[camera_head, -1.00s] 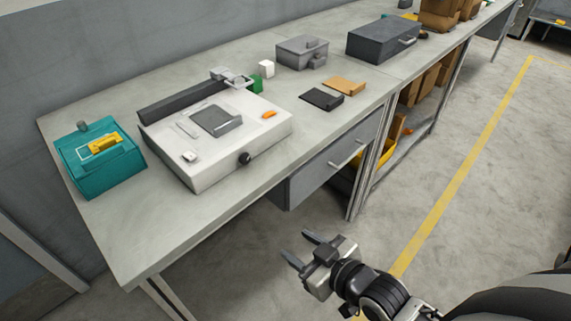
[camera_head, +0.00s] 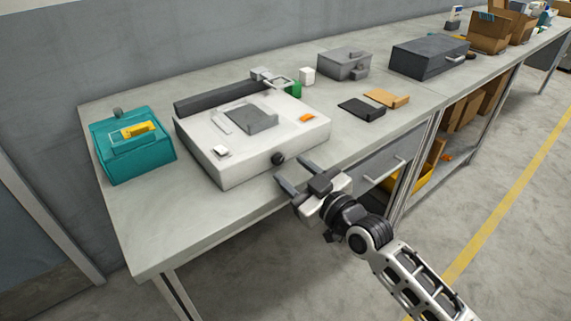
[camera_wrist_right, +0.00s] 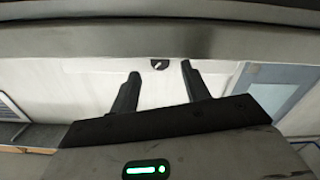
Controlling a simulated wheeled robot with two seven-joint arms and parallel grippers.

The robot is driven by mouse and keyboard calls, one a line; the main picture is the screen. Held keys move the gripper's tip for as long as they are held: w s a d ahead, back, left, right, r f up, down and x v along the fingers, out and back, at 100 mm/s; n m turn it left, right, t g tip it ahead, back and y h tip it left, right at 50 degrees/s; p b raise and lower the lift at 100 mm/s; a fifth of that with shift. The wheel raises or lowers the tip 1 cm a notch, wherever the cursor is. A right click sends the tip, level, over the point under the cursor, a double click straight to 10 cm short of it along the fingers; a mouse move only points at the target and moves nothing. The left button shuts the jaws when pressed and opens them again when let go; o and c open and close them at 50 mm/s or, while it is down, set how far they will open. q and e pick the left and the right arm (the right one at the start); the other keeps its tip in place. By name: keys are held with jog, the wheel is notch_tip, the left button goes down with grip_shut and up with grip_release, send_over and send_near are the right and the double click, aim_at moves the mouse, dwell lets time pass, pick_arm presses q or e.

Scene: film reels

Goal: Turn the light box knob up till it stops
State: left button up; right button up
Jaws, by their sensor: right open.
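The white light box (camera_head: 212,172) sits on the workbench, with its black round knob (camera_head: 278,159) on the front face. My right gripper (camera_head: 293,172) is in front of the bench edge, close to the knob in the picture but apart from it. Its two fingers are spread and empty. In the right wrist view, the open fingers of the right gripper (camera_wrist_right: 160,78) flank a small dark round piece with a pale mark, which looks like the knob (camera_wrist_right: 160,64), beyond the fingertips. The knob's exact setting is too small to tell. My left gripper is not in view.
A teal box (camera_head: 128,150) stands left of the light box on the workbench (camera_head: 175,225). A black pad (camera_head: 361,107), an orange-brown pad (camera_head: 387,98) and a grey box (camera_head: 344,64) lie to the right. A drawer unit (camera_head: 385,165) hangs under the bench.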

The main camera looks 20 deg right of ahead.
aim_at(280, 161)
jog(key=shift+x, duration=1.65)
jog(key=c, duration=1)
jog(key=shift+m, duration=0.3)
jog(key=m+p, duration=0.2)
jog(key=m, duration=0.1)
jog(key=shift+m, duration=0.3)
jog(key=m+p, duration=0.1)
jog(key=m, duration=0.4)
jog(key=shift+m, duration=0.3)
